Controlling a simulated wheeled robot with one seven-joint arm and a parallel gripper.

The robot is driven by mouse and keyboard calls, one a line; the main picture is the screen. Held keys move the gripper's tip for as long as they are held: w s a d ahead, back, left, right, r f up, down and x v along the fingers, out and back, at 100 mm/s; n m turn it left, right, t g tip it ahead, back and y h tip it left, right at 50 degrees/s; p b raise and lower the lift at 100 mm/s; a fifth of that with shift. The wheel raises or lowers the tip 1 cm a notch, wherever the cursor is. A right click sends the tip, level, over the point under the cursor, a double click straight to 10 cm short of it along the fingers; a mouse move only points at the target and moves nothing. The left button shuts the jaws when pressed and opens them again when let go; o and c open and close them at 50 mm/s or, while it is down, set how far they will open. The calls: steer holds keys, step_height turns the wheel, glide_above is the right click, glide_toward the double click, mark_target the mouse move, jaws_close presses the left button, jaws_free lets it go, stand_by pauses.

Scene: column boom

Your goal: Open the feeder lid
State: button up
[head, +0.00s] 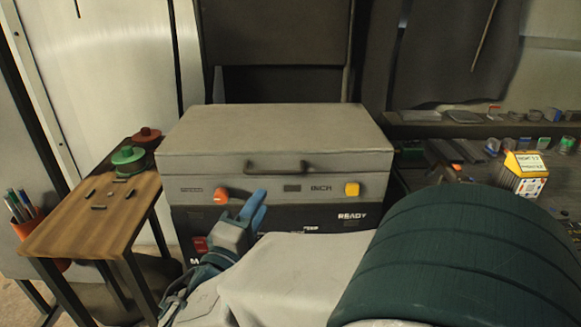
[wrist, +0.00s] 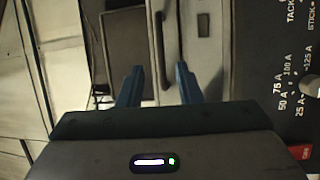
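The feeder is a grey box with a closed, flat lid (head: 270,128) in the middle of the head view. A dark bar handle (head: 275,168) runs along the lid's front edge; it shows upright in the wrist view (wrist: 162,50). My gripper (head: 256,205) is in front of the feeder's front panel, below the handle and apart from it in the picture. In the wrist view my gripper (wrist: 159,88) has its two blue fingers spread, with nothing held between them. My forearm hides the lower right of the feeder front.
An orange knob (head: 221,196) and a yellow knob (head: 352,189) are on the front panel. A wooden side table (head: 85,225) with green (head: 128,157) and red (head: 146,135) round items stands left. A cluttered bench with a yellow box (head: 525,172) is at right.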

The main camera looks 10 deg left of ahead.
mark_target(279, 174)
steer(key=x, duration=1)
steer(key=shift+w+d+p, duration=0.1)
steer(key=shift+w+p, duration=0.2)
steer(key=shift+w, duration=0.1)
jaws_close()
